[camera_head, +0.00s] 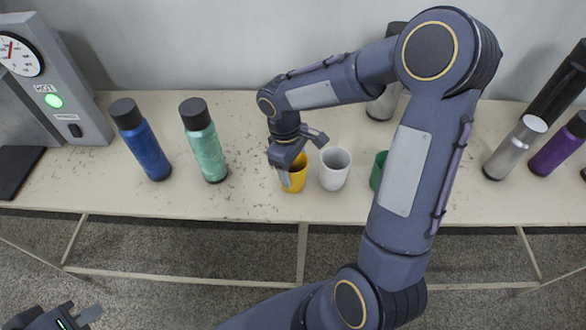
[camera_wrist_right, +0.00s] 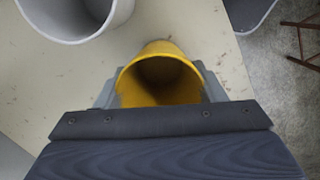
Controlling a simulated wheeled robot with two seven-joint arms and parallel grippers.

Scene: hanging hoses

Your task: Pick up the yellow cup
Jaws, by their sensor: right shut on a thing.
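The yellow cup (camera_head: 298,176) stands near the front edge of the table in the head view, just left of a white cup (camera_head: 335,170). My right gripper (camera_head: 299,163) reaches down over it and is shut on it, one finger on each side. In the right wrist view the yellow cup (camera_wrist_right: 160,82) sits between the two grey fingers, its open mouth toward the camera. I cannot tell whether its base touches the table. My left gripper (camera_head: 72,318) is at the bottom left, partly cut off by the frame, away from the table; its opening is unclear.
A green cup (camera_head: 377,171) is partly hidden behind my right arm. A blue bottle (camera_head: 143,146) and a mint bottle (camera_head: 206,147) stand to the left, beside a grey machine with a dial (camera_head: 62,80). Silver (camera_head: 512,150) and purple (camera_head: 557,149) bottles stand at the right.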

